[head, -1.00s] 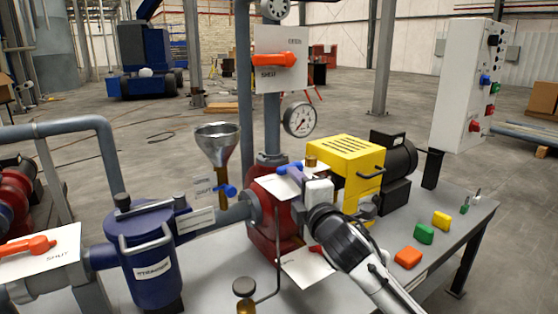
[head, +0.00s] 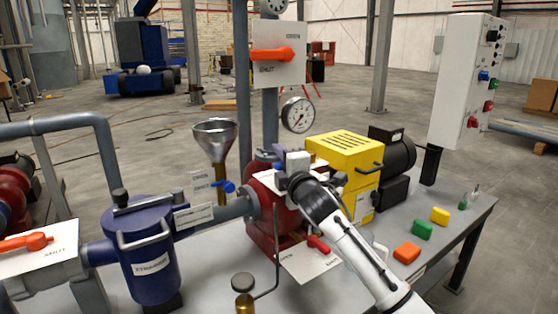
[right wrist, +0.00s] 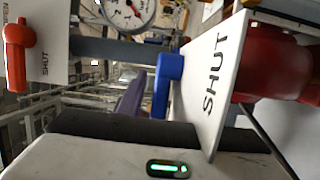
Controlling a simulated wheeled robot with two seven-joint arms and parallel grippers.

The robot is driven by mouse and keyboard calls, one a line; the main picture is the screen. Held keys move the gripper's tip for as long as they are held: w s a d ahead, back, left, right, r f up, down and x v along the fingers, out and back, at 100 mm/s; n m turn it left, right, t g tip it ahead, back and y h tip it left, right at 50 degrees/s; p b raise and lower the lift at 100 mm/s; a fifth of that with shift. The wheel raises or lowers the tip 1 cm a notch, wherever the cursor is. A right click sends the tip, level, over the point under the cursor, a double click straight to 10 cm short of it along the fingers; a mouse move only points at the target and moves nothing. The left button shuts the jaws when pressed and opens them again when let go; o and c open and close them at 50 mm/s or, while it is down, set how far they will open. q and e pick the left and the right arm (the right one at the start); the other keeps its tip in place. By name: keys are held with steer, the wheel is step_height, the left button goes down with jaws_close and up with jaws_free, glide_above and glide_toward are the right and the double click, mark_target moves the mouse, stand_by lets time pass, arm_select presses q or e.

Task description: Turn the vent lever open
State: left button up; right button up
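In the right wrist view, a blue lever (right wrist: 168,82) stands beside a white plate (right wrist: 212,85) marked SHUT, close in front of my right gripper. In the head view my right gripper (head: 284,170) is over the top of the red pump (head: 265,225), where it hides that lever and most of its plate. I cannot tell whether its fingers touch the lever or how far apart they are. Another blue lever (head: 228,187) is by the metal funnel (head: 216,140). I cannot read which lever is labelled vent. My left gripper is not in view.
An orange lever (head: 272,54) on an upright plate and a pressure gauge (head: 298,115) are behind the pump. A red lever (head: 318,244) is below my right arm. The yellow guard (head: 345,152) is close on the right; the blue strainer (head: 150,258) is left.

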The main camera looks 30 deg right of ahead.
jaws_close()
steer(key=shift+w+h, duration=0.1)
steer(key=shift+h, duration=0.2)
steer(key=shift+w+d+m+g+h, duration=0.1)
steer(key=shift+d+m+g+h, duration=0.15)
steer(key=shift+m+h, duration=0.6)
